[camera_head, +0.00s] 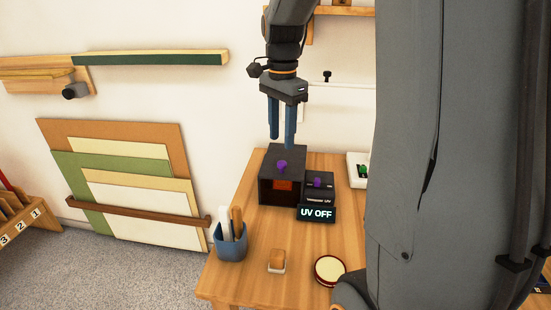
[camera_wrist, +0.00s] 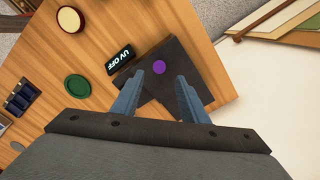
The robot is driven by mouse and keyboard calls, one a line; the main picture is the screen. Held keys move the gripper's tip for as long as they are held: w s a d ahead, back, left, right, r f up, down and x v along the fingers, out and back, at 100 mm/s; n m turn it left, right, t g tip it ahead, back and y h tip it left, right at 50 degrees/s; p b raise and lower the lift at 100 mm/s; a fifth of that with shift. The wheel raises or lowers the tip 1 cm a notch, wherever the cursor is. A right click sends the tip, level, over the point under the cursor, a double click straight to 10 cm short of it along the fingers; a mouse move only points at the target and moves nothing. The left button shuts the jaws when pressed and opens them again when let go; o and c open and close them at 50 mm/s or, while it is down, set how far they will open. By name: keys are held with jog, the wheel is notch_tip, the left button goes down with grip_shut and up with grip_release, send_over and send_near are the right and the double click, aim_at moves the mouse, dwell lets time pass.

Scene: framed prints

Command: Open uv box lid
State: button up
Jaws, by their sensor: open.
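The UV box (camera_head: 283,170) is a dark box on the wooden table, with a purple knob (camera_head: 282,166) on it and an orange-red patch on its front. The box top also shows in the wrist view (camera_wrist: 182,62), with the purple knob (camera_wrist: 159,67) just beyond my fingertips. A small control unit beside it has a second purple knob (camera_head: 318,182) and a sign reading "UV OFF" (camera_head: 317,214). My gripper (camera_head: 282,143) points down above the back of the box, fingers apart and empty. In the wrist view, my gripper (camera_wrist: 157,80) has its fingers over the box top. I cannot tell whether they touch it.
On the table (camera_head: 260,240) stand a blue cup with tools (camera_head: 230,243), a small brush-like block (camera_head: 277,261), a round cream dish (camera_head: 329,270) and a white tray (camera_head: 357,168). Boards (camera_head: 125,180) lean in a wall rack at left. My arm hides the right side.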

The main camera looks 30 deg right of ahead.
aim_at(281, 162)
notch_tip(281, 162, down, 8)
jog(key=shift+d+r, duration=0.1)
jog(key=shift+r, duration=0.15)
jog(key=shift+s, duration=0.1)
jog(key=shift+c, duration=0.4)
grip_shut()
